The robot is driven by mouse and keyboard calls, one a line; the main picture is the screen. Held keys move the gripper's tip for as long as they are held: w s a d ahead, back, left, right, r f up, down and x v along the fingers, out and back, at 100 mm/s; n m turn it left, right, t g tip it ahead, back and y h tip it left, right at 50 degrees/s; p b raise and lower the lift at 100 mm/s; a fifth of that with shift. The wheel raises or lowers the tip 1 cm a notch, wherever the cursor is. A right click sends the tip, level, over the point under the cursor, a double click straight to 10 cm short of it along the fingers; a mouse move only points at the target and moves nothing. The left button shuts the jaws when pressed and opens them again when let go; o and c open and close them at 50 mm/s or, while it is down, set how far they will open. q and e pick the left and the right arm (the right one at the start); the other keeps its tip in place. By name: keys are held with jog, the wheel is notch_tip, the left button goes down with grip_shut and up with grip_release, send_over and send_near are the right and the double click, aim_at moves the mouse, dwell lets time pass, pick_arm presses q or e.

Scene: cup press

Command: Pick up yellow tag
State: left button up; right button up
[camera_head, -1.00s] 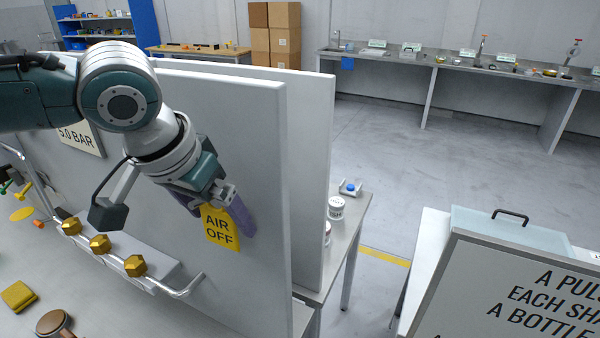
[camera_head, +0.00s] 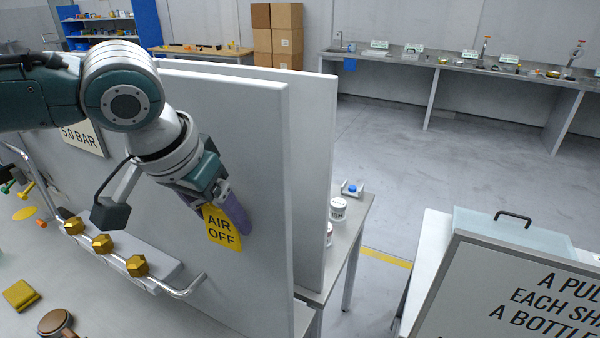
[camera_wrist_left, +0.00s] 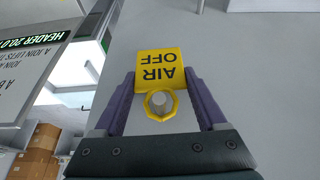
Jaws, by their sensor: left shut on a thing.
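The yellow tag (camera_head: 222,232), marked AIR OFF, is upright against the grey panel (camera_head: 262,150) in the head view. It also shows in the left wrist view (camera_wrist_left: 158,66), upside down, with a yellow ring at its top around a short grey peg (camera_wrist_left: 161,101). My left gripper (camera_head: 225,218) is at the tag, its purple fingers on either side of it, shut on it. In the left wrist view my left gripper (camera_wrist_left: 160,82) has a finger at each side edge of the tag. My right gripper is not in view.
A metal pipe with several brass knobs (camera_head: 102,244) runs along the panel's lower left. A 5.0 BAR sign (camera_head: 80,137) hangs on the panel. A second panel (camera_head: 318,180) stands behind. A large sign board (camera_head: 520,290) is at lower right. The floor beyond is clear.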

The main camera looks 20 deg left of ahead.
pick_arm(q)
jog(key=shift+r, duration=0.15)
jog(key=shift+r+b, duration=0.45)
jog(key=shift+r, duration=0.15)
jog(key=s+b, duration=0.1)
jog(key=s, duration=1.7)
jog(key=shift+a, duration=0.25)
jog(key=shift+b, duration=0.3)
jog(key=shift+w+r, duration=0.1)
